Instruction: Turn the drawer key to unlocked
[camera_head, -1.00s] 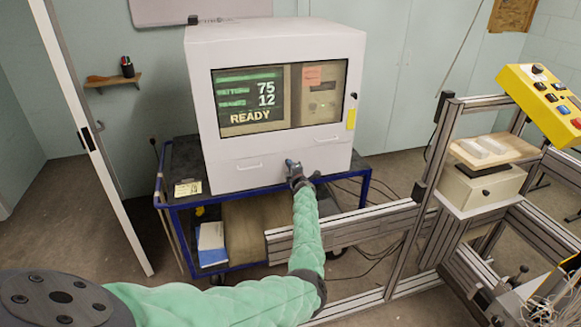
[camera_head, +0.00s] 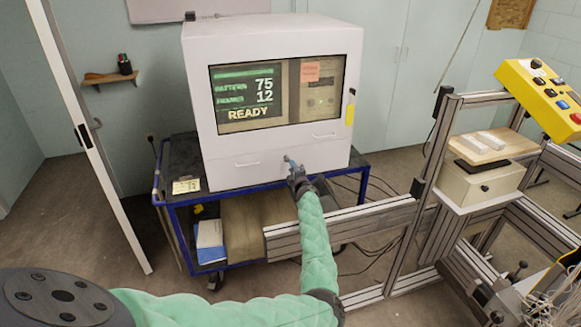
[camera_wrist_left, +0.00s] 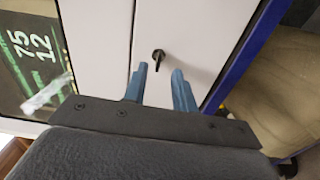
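The drawer key (camera_wrist_left: 158,56) is a small dark key in a round lock on the white drawer front (camera_wrist_left: 168,22). In the head view it is hidden or too small to tell from my gripper. My left gripper (camera_wrist_left: 160,69) has two blue fingers standing apart, with nothing between them. Its fingertips point at the drawer front, with the key just beyond and between them in the picture; I cannot tell whether they touch it. In the head view the left gripper (camera_head: 289,162) is at the lower front of the white cabinet (camera_head: 205,100). My right gripper is not in view.
The cabinet has a screen (camera_head: 249,98) reading READY and stands on a blue-framed cart (camera_head: 178,200). An aluminium frame (camera_head: 410,215) with a yellow button box (camera_head: 540,95) stands at the right. A wall shelf (camera_head: 112,78) is at the left.

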